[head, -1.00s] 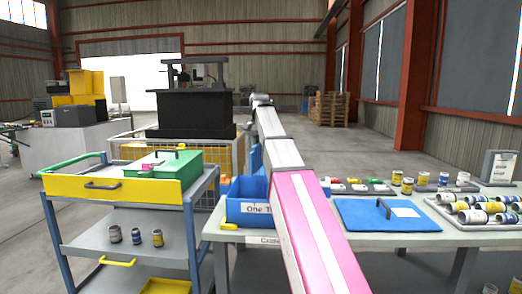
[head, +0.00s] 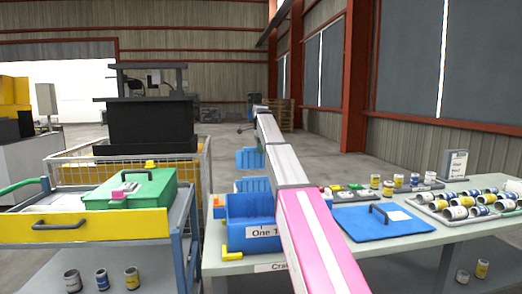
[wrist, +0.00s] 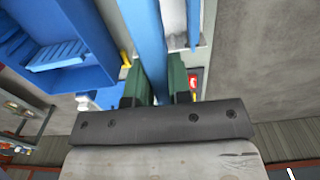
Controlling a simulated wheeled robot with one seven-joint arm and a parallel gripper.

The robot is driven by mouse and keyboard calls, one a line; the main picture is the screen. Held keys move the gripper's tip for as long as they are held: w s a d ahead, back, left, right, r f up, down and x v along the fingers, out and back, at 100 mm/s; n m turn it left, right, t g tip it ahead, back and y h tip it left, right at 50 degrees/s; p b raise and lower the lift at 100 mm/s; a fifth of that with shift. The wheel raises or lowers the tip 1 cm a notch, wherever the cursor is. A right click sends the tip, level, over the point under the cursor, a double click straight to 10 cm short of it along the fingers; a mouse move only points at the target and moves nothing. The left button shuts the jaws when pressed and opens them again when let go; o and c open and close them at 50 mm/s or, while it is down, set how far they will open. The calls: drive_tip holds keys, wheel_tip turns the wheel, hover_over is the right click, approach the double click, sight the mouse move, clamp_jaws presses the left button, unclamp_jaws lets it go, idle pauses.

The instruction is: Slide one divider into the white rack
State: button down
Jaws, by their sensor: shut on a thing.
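In the wrist view, the two green fingers of my gripper (wrist: 153,80) are closed on a blue divider (wrist: 146,40), which runs up between them and out of the top of the picture. In the head view, a ribbed blue piece (head: 250,158) hangs below the end of my arm and looks like that divider; my fingers are too small to make out there. Another ribbed blue piece (head: 252,185) shows at the back of the blue bin (head: 249,222). I cannot pick out the white rack for certain; a pale surface (wrist: 173,22) lies beside the divider in the wrist view.
A cart (head: 70,224) with a green box (head: 135,190) stands left. A wire cage (head: 170,154) and black machine (head: 148,128) are behind.

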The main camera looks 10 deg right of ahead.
sight(261, 158)
drive_tip(key=shift+f, duration=2.15)
drive_tip(key=shift+f, duration=0.35)
drive_tip(key=shift+f, duration=5.9)
unclamp_jaws()
drive_tip(key=shift+r, duration=0.1)
